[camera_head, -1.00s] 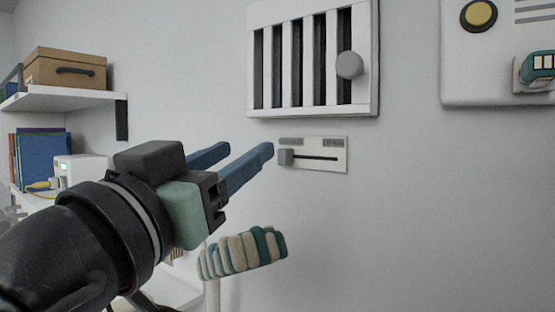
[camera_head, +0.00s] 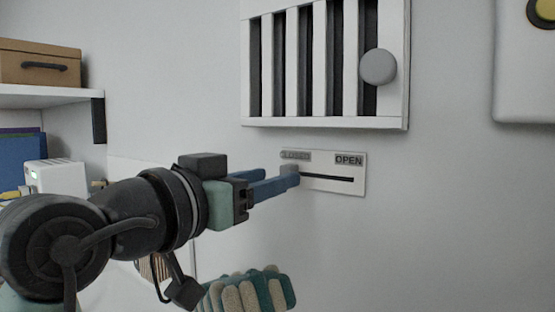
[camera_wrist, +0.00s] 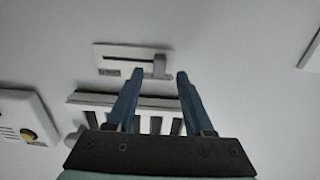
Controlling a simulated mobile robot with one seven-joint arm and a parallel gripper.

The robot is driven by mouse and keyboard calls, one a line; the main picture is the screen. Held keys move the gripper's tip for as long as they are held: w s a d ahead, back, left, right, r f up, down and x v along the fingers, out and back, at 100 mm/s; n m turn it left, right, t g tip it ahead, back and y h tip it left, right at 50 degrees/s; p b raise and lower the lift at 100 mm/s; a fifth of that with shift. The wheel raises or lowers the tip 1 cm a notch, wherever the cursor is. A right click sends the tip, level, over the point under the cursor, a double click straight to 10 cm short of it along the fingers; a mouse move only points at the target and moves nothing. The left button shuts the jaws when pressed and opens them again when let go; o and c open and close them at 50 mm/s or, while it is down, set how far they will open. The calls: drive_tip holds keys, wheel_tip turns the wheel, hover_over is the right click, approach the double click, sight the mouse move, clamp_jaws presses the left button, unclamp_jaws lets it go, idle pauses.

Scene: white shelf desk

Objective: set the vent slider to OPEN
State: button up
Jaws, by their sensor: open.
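The vent slider plate (camera_head: 335,184) is a small white panel on the wall, marked CLOSED at left and OPEN at right, with a dark horizontal slot. Its grey slider knob (camera_head: 289,169) is at the left, CLOSED end. My gripper (camera_head: 284,180) reaches the knob from the left, its blue fingers partly covering it. In the wrist view, where the scene is upside down, the knob (camera_wrist: 160,66) shows in the gap between the open fingertips (camera_wrist: 160,73). I cannot tell whether either finger touches it.
The white vent grille (camera_head: 325,122) with dark openings and a round grey knob (camera_head: 378,66) is just above the plate. A panel with a yellow button (camera_head: 541,12) is at upper right. A shelf with a brown box (camera_head: 40,66) is at left. The wall right of the plate is clear.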

drive_tip(key=x, duration=0.2)
drive_tip(key=shift+w+d+p, duration=0.2)
drive_tip(key=shift+p, duration=0.15)
clamp_jaws()
idle(1.2)
